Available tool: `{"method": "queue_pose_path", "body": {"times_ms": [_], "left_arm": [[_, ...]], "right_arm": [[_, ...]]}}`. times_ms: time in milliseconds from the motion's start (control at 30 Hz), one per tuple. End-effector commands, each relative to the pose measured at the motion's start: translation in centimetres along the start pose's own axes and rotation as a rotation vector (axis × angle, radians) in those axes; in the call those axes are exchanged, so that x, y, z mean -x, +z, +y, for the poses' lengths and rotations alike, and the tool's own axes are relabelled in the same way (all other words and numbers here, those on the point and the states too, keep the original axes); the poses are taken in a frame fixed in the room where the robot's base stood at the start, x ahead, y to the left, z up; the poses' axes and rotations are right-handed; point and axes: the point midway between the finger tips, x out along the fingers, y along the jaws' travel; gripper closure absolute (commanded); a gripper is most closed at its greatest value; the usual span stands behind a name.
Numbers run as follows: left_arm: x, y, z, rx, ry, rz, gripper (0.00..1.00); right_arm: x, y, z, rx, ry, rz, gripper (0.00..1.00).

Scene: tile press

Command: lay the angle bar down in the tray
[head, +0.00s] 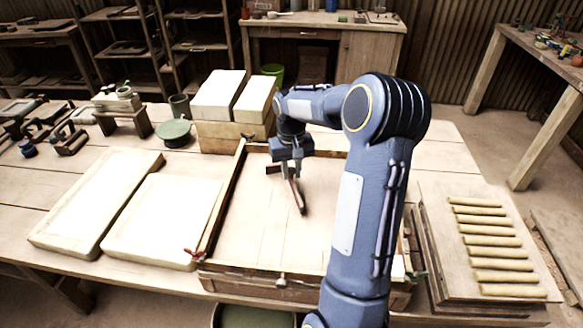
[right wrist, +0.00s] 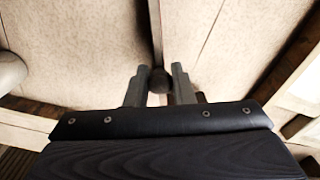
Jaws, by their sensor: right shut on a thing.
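My right gripper (head: 286,168) is shut on the angle bar (head: 299,198), a thin dark brown bar that slants down from the jaws. In the right wrist view the bar's dark round end (right wrist: 159,79) sits between the two fingers of the right gripper (right wrist: 159,86). Gripper and bar are over the inner floor of the shallow wooden tray (head: 222,200), toward its back. I cannot tell whether the bar's lower end touches the floor. My right arm hides the tray's right side. My left gripper is not in view.
A board with several tan rolls (head: 490,240) lies at right. The tray's left and middle floor is clear.

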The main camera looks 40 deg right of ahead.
Motion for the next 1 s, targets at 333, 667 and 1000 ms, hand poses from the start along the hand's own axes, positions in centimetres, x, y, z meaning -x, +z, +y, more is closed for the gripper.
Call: {"method": "queue_pose_path", "body": {"times_ms": [333,667,1000], "left_arm": [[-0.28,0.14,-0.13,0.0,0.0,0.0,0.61],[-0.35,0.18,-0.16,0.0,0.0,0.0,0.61],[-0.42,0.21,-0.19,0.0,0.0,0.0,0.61]], "right_arm": [[-0.5,-0.04,-0.03,0.001,0.0,0.002,1.0],[-0.71,-0.03,-0.03,0.001,0.0,0.001,1.0],[-1.06,-0.01,-0.02,0.0,0.0,0.0,1.0]]}}
